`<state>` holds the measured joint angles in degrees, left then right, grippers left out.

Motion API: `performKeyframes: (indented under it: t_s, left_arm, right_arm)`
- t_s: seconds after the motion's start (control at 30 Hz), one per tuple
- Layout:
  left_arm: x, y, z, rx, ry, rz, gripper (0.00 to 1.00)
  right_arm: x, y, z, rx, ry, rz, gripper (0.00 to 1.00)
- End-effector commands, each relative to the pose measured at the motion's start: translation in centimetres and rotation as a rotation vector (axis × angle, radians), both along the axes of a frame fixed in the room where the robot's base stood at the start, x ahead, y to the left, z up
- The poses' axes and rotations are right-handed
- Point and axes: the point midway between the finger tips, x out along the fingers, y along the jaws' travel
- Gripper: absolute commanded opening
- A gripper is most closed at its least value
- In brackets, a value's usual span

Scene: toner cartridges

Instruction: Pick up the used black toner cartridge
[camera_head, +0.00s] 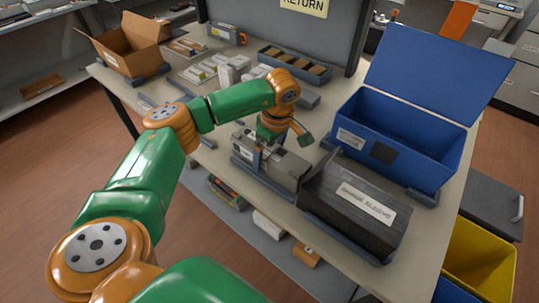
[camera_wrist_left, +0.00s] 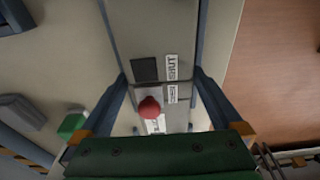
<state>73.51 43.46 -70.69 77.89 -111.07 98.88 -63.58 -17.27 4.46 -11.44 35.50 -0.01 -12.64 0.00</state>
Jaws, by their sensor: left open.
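A long grey cartridge-like body (camera_head: 289,169) lies in a low blue-grey cradle on the table. In the left wrist view this grey body (camera_wrist_left: 152,35) carries a black square, white labels and a red knob (camera_wrist_left: 149,107). I cannot tell for sure that it is the used black cartridge. My left gripper (camera_head: 262,152) is over its left part, pointing down. In the left wrist view the open gripper's fingers (camera_wrist_left: 161,84) stand on either side of the body, with a gap between them. Parts of the body are hidden behind my gripper. My right gripper is not in view.
A black sleeve box (camera_head: 350,222) with a white label stands close to the right of the grey body. An open blue box (camera_head: 405,158) is behind it. A cardboard box (camera_head: 125,50), small cartons (camera_head: 232,72) and a divided tray (camera_head: 330,78) stand farther back. A yellow bin (camera_head: 478,268) is lower right.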

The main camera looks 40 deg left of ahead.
Motion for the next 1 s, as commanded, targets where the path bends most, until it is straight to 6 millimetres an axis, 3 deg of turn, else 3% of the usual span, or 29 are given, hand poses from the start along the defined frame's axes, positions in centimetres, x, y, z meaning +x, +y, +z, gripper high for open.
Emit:
performKeyframes:
  t_s: [0.03,0.07,0.4,0.77,0.87,1.0]
  left_arm:
    - [0.0,0.0,0.0,0.000,0.000,0.000,1.00]
    - [0.0,0.0,0.0,0.000,0.000,0.000,0.92]
    - [0.0,0.0,0.1,-0.001,0.000,0.000,0.00]
    - [0.1,-0.1,0.9,-0.001,-0.004,-0.001,0.00]
    - [0.2,-0.1,2.8,-0.002,-0.008,0.000,0.00]
    - [-2.7,0.2,6.3,-0.002,-0.008,-0.002,0.00]
  right_arm:
    - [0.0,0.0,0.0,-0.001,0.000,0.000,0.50]
    - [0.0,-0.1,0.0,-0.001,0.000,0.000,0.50]
    - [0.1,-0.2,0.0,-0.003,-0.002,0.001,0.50]
    - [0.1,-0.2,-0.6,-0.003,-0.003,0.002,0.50]
    - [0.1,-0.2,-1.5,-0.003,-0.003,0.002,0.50]
    - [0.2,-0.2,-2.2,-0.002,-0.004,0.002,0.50]
